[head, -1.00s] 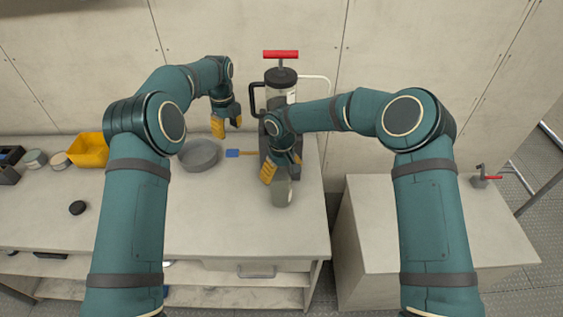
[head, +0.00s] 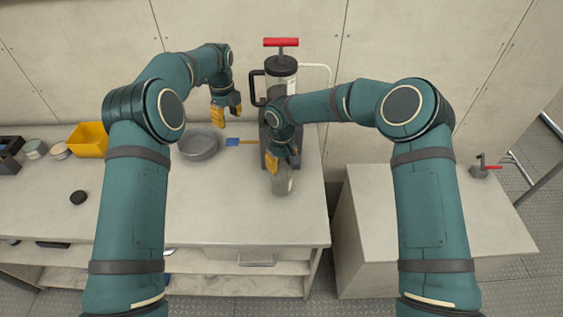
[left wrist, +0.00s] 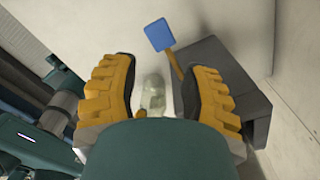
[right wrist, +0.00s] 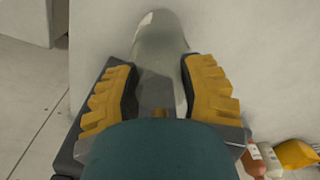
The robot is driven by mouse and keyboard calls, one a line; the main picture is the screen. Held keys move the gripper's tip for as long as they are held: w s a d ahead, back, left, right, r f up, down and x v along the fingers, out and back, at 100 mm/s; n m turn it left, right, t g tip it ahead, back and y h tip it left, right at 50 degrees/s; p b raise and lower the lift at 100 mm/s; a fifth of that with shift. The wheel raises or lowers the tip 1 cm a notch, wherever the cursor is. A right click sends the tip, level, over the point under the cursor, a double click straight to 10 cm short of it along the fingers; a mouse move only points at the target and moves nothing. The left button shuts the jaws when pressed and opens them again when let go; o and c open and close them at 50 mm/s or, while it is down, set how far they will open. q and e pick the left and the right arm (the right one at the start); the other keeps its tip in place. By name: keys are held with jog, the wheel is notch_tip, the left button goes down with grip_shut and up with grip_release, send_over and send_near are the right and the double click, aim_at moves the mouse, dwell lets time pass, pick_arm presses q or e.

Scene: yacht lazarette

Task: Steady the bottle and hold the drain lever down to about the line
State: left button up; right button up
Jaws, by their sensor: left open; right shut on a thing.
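The pale translucent bottle (head: 283,181) stands on the bench in front of the dark unit. My right gripper (head: 284,160) is shut on the bottle, with a finger on each side; the bottle also shows between the fingers in the right wrist view (right wrist: 160,45). The drain lever (head: 233,142) has a blue paddle end and a tan arm and sticks out left from the unit; it also shows in the left wrist view (left wrist: 160,36). My left gripper (head: 226,112) is open and empty, above and apart from the lever. I cannot make out the line.
A clear cylinder (head: 281,80) with a red T-handle rises from the dark grey unit. A round grey dish (head: 198,146) lies left of the lever. A yellow bin (head: 88,139) and a black puck (head: 78,197) are further left. The bench front is mostly clear.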

grip_shut()
pick_arm(q)
grip_shut()
jog(key=shift+s+a+f+n+t+h, duration=0.1)
jog(key=shift+f+n+t+h, duration=0.6)
jog(key=shift+n, duration=2.55)
jog(key=shift+s+f+n+t+h, duration=0.2)
jog(key=shift+f+n+t, duration=0.95)
jog(key=shift+n, duration=2.05)
jog(key=shift+w+a+f+n+t+h, duration=0.1)
jog(key=shift+f+n+t+h, duration=0.85)
jog(key=shift+n, duration=2.3)
